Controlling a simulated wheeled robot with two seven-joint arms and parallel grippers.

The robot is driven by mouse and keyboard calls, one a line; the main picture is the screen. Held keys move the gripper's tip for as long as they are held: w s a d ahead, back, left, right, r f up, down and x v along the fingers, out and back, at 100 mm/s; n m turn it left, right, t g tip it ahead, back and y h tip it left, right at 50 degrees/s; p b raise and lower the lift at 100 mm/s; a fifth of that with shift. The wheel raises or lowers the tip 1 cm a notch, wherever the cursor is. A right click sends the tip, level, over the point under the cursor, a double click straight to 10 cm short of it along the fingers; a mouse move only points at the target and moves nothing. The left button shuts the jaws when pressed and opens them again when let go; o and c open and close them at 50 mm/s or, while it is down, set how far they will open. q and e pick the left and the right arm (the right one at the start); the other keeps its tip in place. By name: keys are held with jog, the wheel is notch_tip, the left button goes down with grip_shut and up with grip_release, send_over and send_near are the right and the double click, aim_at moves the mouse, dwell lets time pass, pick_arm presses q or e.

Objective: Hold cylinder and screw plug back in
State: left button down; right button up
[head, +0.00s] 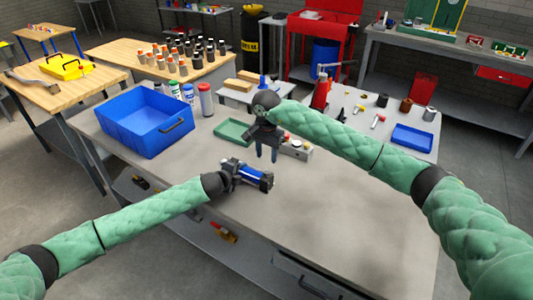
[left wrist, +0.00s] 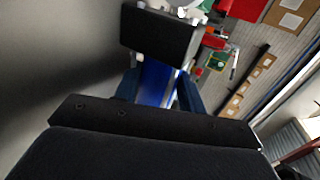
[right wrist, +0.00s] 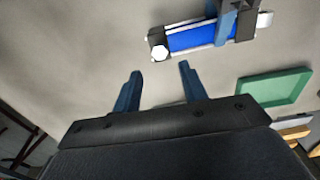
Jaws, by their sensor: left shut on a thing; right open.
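My left gripper (head: 240,174) is shut on a blue cylinder (head: 254,178) with dark end blocks and holds it near the table's front. The cylinder also shows in the left wrist view (left wrist: 154,84), between the fingers, and in the right wrist view (right wrist: 194,39). A pale hexagonal piece (right wrist: 158,53) sits at the cylinder's left end in the right wrist view; I cannot tell whether it is the plug. My right gripper (head: 267,155) points down behind the cylinder, open and empty. Its fingertips (right wrist: 160,69) are apart from the cylinder.
A green tray (head: 232,141) and a grey block with small parts (head: 299,153) lie behind the grippers. A large blue bin (head: 150,142) and several bottles stand at the left. A small blue tray (head: 412,137) is at the right. The table's front right is clear.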

aim_at(267, 171)
jog(key=shift+f, duration=4.05)
